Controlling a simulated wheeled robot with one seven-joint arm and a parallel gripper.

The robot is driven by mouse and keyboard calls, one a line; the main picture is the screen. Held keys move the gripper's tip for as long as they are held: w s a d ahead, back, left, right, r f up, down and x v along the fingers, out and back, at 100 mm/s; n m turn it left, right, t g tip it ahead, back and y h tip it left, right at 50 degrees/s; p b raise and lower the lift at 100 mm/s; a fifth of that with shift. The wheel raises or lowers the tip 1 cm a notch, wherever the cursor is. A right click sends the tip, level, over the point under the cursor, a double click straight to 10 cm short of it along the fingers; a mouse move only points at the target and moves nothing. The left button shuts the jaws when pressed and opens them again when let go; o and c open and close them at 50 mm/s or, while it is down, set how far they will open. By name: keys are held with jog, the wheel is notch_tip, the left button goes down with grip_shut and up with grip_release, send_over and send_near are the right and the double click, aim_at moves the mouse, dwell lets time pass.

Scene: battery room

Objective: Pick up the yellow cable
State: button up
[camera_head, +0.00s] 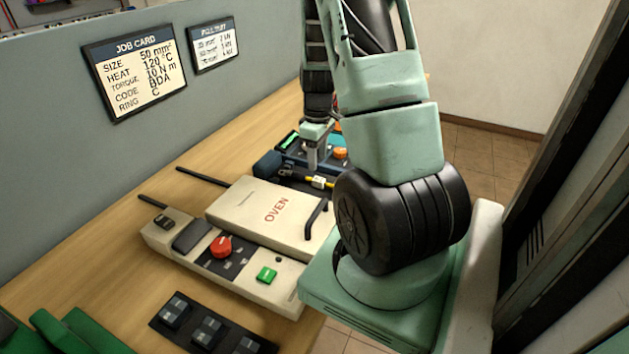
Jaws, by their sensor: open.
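The yellow cable (329,184) shows as a short yellow piece with a pale band around it, just beyond the oven's far edge. Dark parts lie beside it, and my arm hides what is to its right. My gripper (317,165) points down just above and behind the cable in the picture. Its jaws are open, and I see nothing between them. From this angle I cannot tell the exact gap between the fingertips and the cable.
The cream oven (262,212) has a black handle, a red knob (221,246) and a green button (266,275). A blue device with an orange knob (340,153) stands behind the gripper. A black tray (179,338) holds grey blocks. Bare wooden bench (95,262) lies left.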

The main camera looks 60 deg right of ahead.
aim_at(315, 178)
jog(key=shift+w+a+f+p, duration=0.15)
jog(key=shift+f+p, duration=0.2)
jog(key=shift+f, duration=1.35)
jog(key=shift+w+a+f+p, duration=0.1)
jog(key=shift+f+p, duration=0.25)
jog(key=shift+f, duration=1.3)
grip_shut()
